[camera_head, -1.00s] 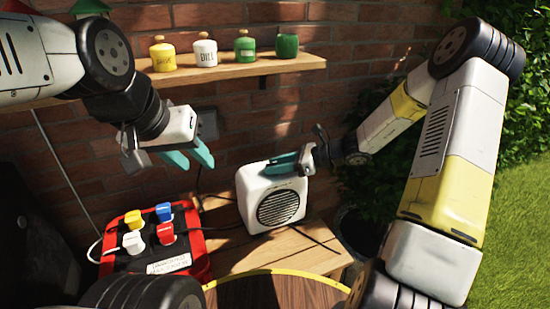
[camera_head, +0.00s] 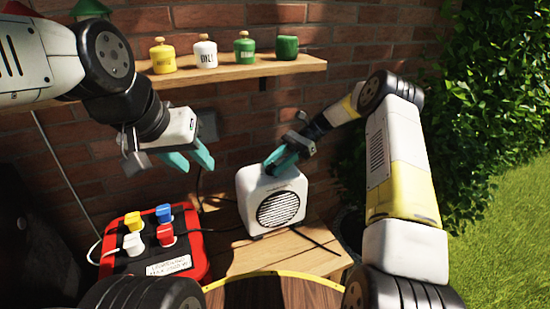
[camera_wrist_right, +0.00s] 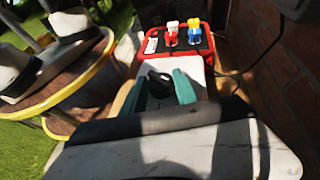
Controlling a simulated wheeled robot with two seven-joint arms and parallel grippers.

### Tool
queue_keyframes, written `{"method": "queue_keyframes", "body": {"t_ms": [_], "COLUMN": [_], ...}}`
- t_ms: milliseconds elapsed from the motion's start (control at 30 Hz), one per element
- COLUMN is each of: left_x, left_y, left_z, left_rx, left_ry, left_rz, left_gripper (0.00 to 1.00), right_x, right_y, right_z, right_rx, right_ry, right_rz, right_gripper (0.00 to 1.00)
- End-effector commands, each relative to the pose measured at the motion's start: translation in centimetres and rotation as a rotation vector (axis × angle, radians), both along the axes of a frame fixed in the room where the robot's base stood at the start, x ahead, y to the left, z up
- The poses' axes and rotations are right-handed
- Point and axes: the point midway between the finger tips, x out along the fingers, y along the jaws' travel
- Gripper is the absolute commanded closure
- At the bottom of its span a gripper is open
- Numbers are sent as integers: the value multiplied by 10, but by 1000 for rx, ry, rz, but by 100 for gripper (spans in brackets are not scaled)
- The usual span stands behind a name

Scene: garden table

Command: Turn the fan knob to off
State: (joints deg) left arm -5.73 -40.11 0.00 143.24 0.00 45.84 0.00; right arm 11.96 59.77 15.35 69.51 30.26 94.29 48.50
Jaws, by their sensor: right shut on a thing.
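The white fan (camera_head: 250,196), a box with a round dark grille, stands upright on the wooden bench. Its dark knob (camera_wrist_right: 157,86) is on top and shows between the teal fingers in the right wrist view; in the head view the fingers hide it. My right gripper (camera_head: 270,168) points down onto the fan's top and is shut on the knob. It also shows in the right wrist view (camera_wrist_right: 158,92). My left gripper (camera_head: 199,163) is open and empty, in the air to the left of and above the fan.
A red power box (camera_head: 200,262) with several coloured plugs sits left of the fan. A shelf (camera_head: 230,74) with several spice jars hangs on the brick wall behind. A round table with a yellow rim (camera_head: 270,274) is in front. Grass lies at right.

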Motion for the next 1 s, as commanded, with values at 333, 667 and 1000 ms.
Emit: {"method": "queue_keyframes", "body": {"t_ms": [333,667,1000], "left_x": [0,0,0], "left_y": [0,0,0], "left_z": [0,0,0], "left_rx": [0,0,0], "left_ry": [0,0,0], "left_rz": [0,0,0], "left_gripper": [64,64,64], "right_x": [3,3,3], "right_y": [3,4,4], "right_z": [-1,0,0], "right_rx": [0,1,2], "right_ry": [0,-1,0], "right_rz": [237,333,342], "right_gripper": [100,100,100]}}
